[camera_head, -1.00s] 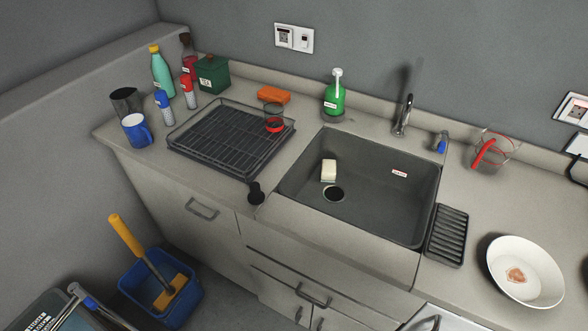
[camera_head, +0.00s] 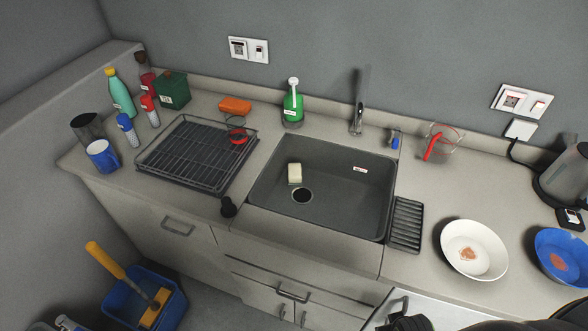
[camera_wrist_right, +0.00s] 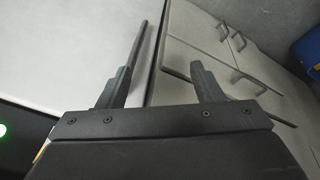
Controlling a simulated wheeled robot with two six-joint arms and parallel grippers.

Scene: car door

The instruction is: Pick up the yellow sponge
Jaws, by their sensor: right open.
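The yellow sponge (camera_head: 295,174), pale yellow and whitish, sits in the dark grey sink (camera_head: 340,205), just behind the round drain. My right gripper (camera_wrist_right: 165,82) is open and empty in the right wrist view, with its two dark fingers apart in front of cabinet fronts and handles. The sponge does not show in that view. A dark shape at the bottom edge of the head view seems to be part of my right arm, well apart from the sponge. My left gripper is not in view.
A tap (camera_head: 357,115) rises behind the sink, with a green soap bottle (camera_head: 292,104) to its left. A dish rack (camera_head: 197,153) stands left of the sink. A ribbed tray (camera_head: 406,222) and a white plate (camera_head: 474,249) lie to its right. The sink is otherwise open from above.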

